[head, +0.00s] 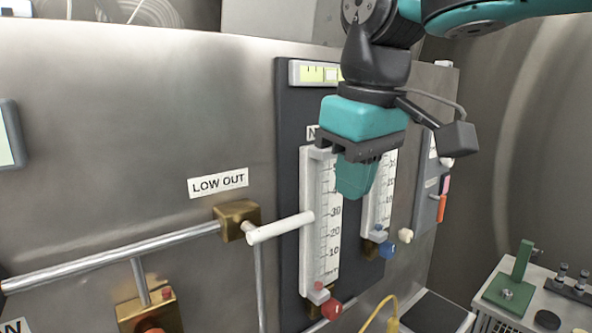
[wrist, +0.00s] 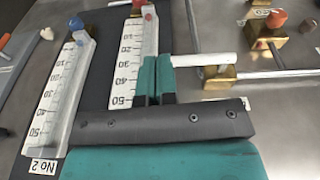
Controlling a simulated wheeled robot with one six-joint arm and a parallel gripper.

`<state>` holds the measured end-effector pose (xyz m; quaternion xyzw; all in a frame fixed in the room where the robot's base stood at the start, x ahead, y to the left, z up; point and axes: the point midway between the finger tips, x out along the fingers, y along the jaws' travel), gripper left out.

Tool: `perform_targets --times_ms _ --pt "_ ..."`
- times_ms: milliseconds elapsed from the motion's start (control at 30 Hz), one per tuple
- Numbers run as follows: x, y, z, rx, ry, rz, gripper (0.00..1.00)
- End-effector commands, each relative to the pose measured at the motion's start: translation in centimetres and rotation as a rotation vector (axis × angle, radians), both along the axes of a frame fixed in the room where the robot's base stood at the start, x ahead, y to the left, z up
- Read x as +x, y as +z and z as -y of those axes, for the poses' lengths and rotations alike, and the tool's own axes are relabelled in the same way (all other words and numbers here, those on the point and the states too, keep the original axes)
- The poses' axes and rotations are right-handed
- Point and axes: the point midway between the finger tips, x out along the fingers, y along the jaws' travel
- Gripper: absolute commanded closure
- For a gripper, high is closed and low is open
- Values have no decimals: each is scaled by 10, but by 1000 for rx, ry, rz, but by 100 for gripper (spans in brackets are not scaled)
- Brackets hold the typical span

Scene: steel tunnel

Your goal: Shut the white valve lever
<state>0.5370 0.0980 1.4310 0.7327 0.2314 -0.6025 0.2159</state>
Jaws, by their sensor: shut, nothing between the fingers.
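The white valve lever (head: 280,228) sticks out to the right from a brass valve (head: 238,218) below the "LOW OUT" label (head: 218,183). It points roughly along the line of the steel pipe on the valve's left. In the wrist view the lever (wrist: 200,59) lies level, with its free end close beside my fingertips and the brass valve (wrist: 220,76) at its other side. My gripper (head: 355,194) is shut and empty, pointing down in front of the flow gauges, above and right of the lever's free end. In the wrist view its teal fingers (wrist: 155,78) are together; contact with the lever cannot be told.
Two upright flow gauges, the left one (head: 318,225) and the right one (head: 378,195), stand on a dark panel behind my gripper. A red knob (head: 331,309) and a blue knob (head: 387,249) sit at their feet. A steel pipe (head: 110,259) runs left from the valve.

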Motion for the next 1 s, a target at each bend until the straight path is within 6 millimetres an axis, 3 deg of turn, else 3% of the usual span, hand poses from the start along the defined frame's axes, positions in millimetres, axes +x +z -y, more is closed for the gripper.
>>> perform_targets --times_ms 33,100,200,300,733,867,1000 --pt "5 33 -15 3 -4 8 100" --pt "6 60 -29 10 -19 5 100" --pt "5 85 -43 24 -37 -3 100" --pt "3 97 -50 35 -45 -9 100" --pt "2 95 -51 39 -49 -11 100" --pt "5 80 -52 38 -50 -10 100" --pt "9 52 -54 37 -49 -12 100"
